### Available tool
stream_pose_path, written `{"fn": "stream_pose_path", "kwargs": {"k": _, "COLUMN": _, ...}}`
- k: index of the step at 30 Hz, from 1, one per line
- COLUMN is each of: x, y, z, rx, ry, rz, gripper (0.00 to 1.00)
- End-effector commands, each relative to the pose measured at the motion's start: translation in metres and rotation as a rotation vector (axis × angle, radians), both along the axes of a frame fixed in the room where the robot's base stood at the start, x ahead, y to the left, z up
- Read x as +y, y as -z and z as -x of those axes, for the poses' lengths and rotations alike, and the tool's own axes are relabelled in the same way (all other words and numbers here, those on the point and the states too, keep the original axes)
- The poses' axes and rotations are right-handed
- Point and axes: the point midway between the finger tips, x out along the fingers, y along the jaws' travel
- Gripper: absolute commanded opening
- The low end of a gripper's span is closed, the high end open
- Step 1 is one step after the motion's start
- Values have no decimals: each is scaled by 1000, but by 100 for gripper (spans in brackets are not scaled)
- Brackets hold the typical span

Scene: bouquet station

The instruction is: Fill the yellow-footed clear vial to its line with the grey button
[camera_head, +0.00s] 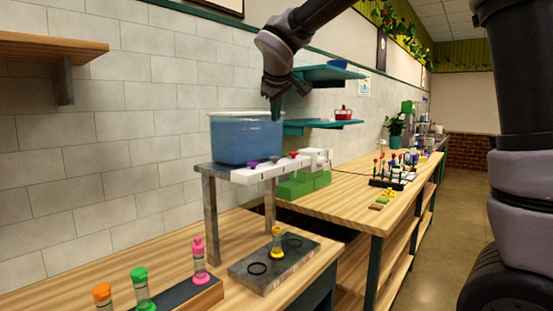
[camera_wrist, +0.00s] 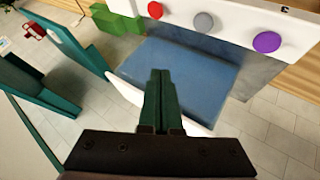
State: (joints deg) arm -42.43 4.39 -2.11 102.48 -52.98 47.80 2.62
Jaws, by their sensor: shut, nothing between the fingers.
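A clear tank of blue liquid (camera_head: 246,141) sits on a raised stand above the plate. The grey button (camera_wrist: 204,22) is between the red button (camera_wrist: 155,10) and the purple button (camera_wrist: 267,42) on the white strip at the tank's front. My gripper (camera_wrist: 160,72) is shut and empty, with its fingertips over the tank; the head view shows it by the tank's right end (camera_head: 275,117). It is apart from the grey button.
Vials with orange, green and pink tops (camera_head: 198,262) stand in a dark rack at the front left. Teal wall shelves (camera_head: 322,124) are right of the tank. Green blocks (camera_head: 303,184) lie beyond the stand. A long wooden bench (camera_head: 355,191) runs back with small items.

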Motion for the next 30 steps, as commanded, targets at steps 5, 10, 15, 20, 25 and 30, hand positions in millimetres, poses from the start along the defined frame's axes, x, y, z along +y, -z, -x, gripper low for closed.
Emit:
{"fn": "stream_pose_path", "kwargs": {"k": 5, "x": -1, "y": 0, "z": 0, "rx": 1, "ry": 1, "rz": 0, "gripper": 0}}
{"fn": "stream_pose_path", "kwargs": {"k": 10, "x": -1, "y": 3, "z": 0, "rx": 1, "ry": 2, "rz": 0, "gripper": 0}}
{"fn": "stream_pose_path", "kwargs": {"k": 15, "x": -2, "y": 19, "z": 0, "rx": 2, "ry": 3, "rz": 3, "gripper": 0}}
{"fn": "stream_pose_path", "kwargs": {"k": 20, "x": -1, "y": 42, "z": 0, "rx": 3, "ry": 1, "rz": 2, "gripper": 0}}
{"fn": "stream_pose_path", "kwargs": {"k": 25, "x": -2, "y": 65, "z": 0, "rx": 3, "ry": 2, "rz": 1, "gripper": 0}}
{"fn": "stream_pose_path", "kwargs": {"k": 30, "x": -2, "y": 81, "z": 0, "rx": 2, "ry": 3, "rz": 0, "gripper": 0}}
